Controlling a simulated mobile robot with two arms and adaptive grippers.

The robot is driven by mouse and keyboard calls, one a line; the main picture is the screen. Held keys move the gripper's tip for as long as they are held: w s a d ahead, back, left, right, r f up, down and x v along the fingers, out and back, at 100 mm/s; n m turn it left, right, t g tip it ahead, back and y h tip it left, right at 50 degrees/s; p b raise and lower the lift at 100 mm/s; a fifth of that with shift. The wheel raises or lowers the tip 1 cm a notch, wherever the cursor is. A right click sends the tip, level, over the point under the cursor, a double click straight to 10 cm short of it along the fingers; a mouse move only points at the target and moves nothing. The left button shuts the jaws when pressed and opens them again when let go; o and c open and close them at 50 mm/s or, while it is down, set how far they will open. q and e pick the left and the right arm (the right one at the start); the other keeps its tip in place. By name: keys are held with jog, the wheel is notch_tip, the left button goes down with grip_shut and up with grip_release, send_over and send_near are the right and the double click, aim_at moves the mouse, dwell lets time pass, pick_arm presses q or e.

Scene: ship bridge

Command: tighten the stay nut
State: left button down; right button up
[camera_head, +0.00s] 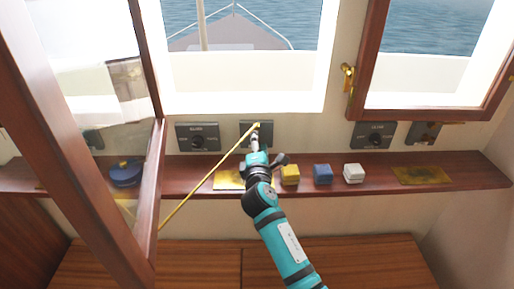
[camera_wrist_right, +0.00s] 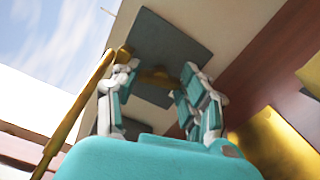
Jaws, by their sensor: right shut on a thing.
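The brass stay (camera_head: 205,183) is a thin rod that slants from the open window frame (camera_head: 148,200) at the left up to the wall below the middle window. Its upper end also shows in the wrist view (camera_wrist_right: 85,95), beside my fingers. My right gripper (camera_head: 255,139) reaches up to this end, in front of a dark wall plate. In the wrist view my right gripper (camera_wrist_right: 158,78) is closed around a small brass piece (camera_wrist_right: 156,77), which looks like the stay nut; the fingers hide part of it. My left gripper is not in view.
A ledge (camera_head: 390,162) below holds a yellow block (camera_head: 290,174), a blue block (camera_head: 322,174), a white block (camera_head: 353,173) and a brass plate (camera_head: 422,175). A round blue object (camera_head: 125,172) shows behind the open window. Dark switch panels (camera_head: 198,137) line the wall.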

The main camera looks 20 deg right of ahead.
jog(key=shift+f+m+b, duration=0.1)
jog(key=shift+m+b, duration=0.45)
jog(key=shift+m, duration=0.75)
jog(key=o, duration=1.2)
jog(key=v, duration=1.2)
